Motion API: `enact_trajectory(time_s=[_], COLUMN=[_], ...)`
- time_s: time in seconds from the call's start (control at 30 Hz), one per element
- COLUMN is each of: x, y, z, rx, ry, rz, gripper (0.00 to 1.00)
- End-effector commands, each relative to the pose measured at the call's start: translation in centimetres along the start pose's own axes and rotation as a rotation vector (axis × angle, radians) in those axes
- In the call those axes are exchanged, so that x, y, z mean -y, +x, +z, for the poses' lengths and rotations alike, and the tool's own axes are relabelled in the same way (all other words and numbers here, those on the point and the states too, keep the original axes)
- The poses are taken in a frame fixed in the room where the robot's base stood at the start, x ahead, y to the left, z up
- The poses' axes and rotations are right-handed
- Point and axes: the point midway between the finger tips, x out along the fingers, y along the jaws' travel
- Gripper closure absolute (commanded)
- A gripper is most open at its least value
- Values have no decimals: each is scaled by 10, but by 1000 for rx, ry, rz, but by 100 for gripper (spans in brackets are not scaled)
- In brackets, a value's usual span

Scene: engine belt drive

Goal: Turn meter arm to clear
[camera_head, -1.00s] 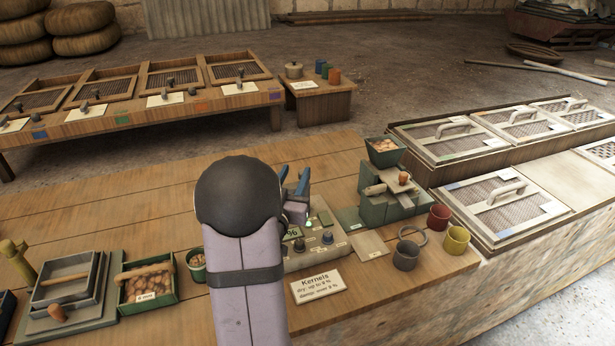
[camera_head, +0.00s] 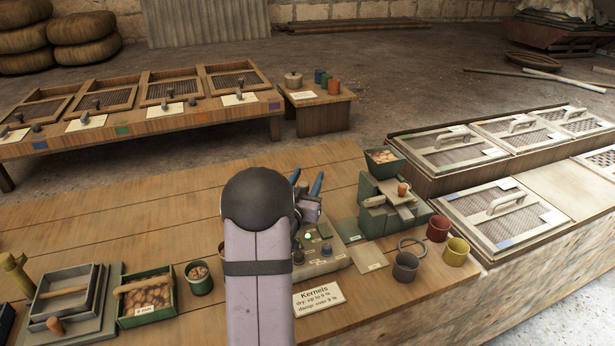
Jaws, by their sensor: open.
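The meter (camera_head: 330,263) is a low grey box on the wooden bench with small dark knobs (camera_head: 326,249) and a small pale green light (camera_head: 308,237) on top. My arm and gripper cover its left part. I cannot make out the meter's arm clearly. My gripper (camera_head: 307,183) has blue fingers standing apart. It is open above the meter's far side, with nothing visible between the fingers. Whether it touches any part of the meter is hidden.
A green hand mill (camera_head: 385,212) with a nut hopper (camera_head: 383,160) stands right of the meter. Red (camera_head: 438,228), yellow (camera_head: 457,251) and grey (camera_head: 405,266) cups stand near the right edge. A "Kernels" card (camera_head: 318,297) lies in front. A nut crate (camera_head: 146,300) is left.

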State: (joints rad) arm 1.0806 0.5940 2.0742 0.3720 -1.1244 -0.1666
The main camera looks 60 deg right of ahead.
Motion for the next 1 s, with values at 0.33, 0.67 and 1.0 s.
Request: enact_trajectory(time_s=[0.33, 0.67, 1.0], x=[0, 0, -1], y=[4, 4, 3], z=[0, 0, -1], rx=[0, -1, -3], ry=[0, 0, 2], rz=[0, 0, 64], gripper=[57, 100, 100])
